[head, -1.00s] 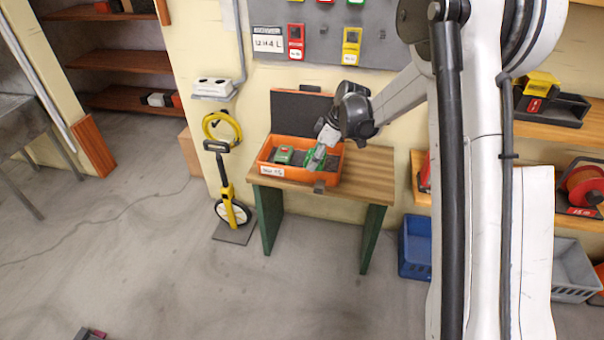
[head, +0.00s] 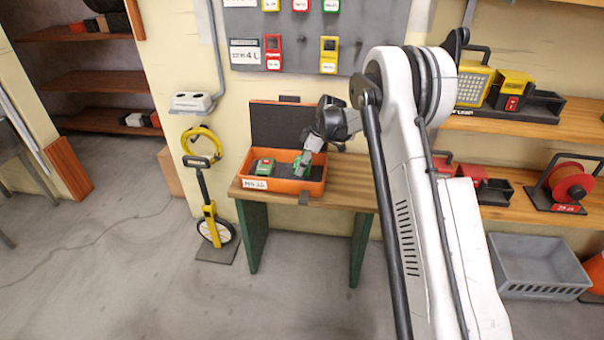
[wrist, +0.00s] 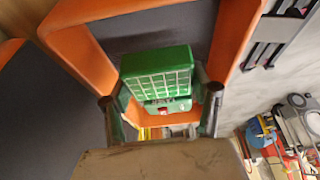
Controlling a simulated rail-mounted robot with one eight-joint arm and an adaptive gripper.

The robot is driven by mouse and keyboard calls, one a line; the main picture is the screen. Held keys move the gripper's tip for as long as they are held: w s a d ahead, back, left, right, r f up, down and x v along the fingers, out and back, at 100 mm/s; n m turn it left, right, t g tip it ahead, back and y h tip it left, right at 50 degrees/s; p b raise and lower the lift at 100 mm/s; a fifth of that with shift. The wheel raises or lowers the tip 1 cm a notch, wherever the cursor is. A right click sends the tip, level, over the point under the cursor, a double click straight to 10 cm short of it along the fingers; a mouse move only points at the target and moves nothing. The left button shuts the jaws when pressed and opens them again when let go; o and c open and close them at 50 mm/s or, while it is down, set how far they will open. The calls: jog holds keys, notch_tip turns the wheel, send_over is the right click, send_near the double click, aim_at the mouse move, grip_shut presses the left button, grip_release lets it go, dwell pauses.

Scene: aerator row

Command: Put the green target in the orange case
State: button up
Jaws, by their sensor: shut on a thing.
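The orange case (head: 285,187) stands open on a small wooden table, with its dark-lined lid (head: 280,126) raised at the back. My gripper (head: 304,160) reaches down into the right part of the case. It is shut on the green target (wrist: 158,82), a green piece with a pale grid, which shows between the two fingers in the wrist view (wrist: 160,104). In the head view the green target (head: 300,165) is partly hidden by my gripper. I cannot tell whether it touches the case floor. Another green device (head: 263,166) sits in the left part of the case.
The wooden table (head: 350,180) has bare top to the right of the case. A yellow measuring wheel (head: 212,225) stands to its left. A pegboard (head: 300,40) hangs above. Shelves and a grey crate (head: 555,265) are at the right. The floor in front is clear.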

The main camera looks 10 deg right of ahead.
aim_at(302, 177)
jog(key=shift+f+b, duration=0.65)
jog(key=shift+f, duration=1.2)
jog(key=shift+f, duration=0.2)
jog(key=o, duration=1.2)
jog(key=shift+r, duration=0.1)
